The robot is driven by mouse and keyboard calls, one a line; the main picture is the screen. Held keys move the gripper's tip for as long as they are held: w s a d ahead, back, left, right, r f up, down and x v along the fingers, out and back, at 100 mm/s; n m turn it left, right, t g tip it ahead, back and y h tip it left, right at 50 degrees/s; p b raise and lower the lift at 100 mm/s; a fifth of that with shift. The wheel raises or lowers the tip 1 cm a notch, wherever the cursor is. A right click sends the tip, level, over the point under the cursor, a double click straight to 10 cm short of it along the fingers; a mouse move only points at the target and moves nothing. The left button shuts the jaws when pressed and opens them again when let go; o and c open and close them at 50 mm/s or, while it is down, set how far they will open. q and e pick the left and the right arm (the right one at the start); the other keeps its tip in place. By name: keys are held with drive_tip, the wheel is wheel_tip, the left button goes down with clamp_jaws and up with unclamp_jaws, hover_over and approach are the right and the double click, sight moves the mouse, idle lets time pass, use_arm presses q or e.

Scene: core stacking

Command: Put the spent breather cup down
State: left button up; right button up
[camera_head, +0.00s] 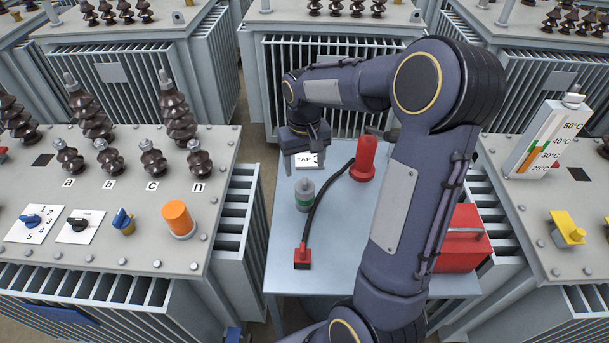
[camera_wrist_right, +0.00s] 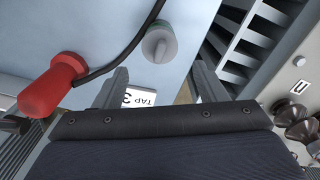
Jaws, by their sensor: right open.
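The spent breather cup, a small clear-grey cup with a green band (camera_head: 304,195), stands upright on the pale blue-grey cart top (camera_head: 332,250). It also shows in the right wrist view (camera_wrist_right: 158,43), beyond the fingertips and apart from them. My right gripper (camera_head: 304,160) is open and empty, with its two spread fingers (camera_wrist_right: 160,86) over the far end of the cart. A white card marked TAP (camera_head: 306,160) shows between the fingers. My left gripper is out of view.
A red box (camera_head: 462,243) stands at the cart's right, partly behind my arm. An orange cup (camera_head: 177,217) sits on the left transformer.

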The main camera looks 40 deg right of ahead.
drive_tip(key=shift+r, duration=0.9)
drive_tip(key=s+a+r+n+t+y, duration=0.1)
drive_tip(key=s+a+r+t+y, duration=0.1)
drive_tip(key=s+a, duration=0.5)
drive_tip(key=s+a+r+n+t+y, duration=0.1)
drive_tip(key=s+a+r+t, duration=0.1)
drive_tip(key=s+a, duration=0.6)
drive_tip(key=s+t, duration=0.1)
drive_tip(key=s, duration=0.3)
drive_tip(key=shift+s+r+t+y, duration=0.2)
drive_tip(key=shift+t+y, duration=0.1)
drive_tip(key=shift+y, duration=0.1)
drive_tip(key=shift+a, duration=0.1)
drive_tip(key=shift+c, duration=0.3)
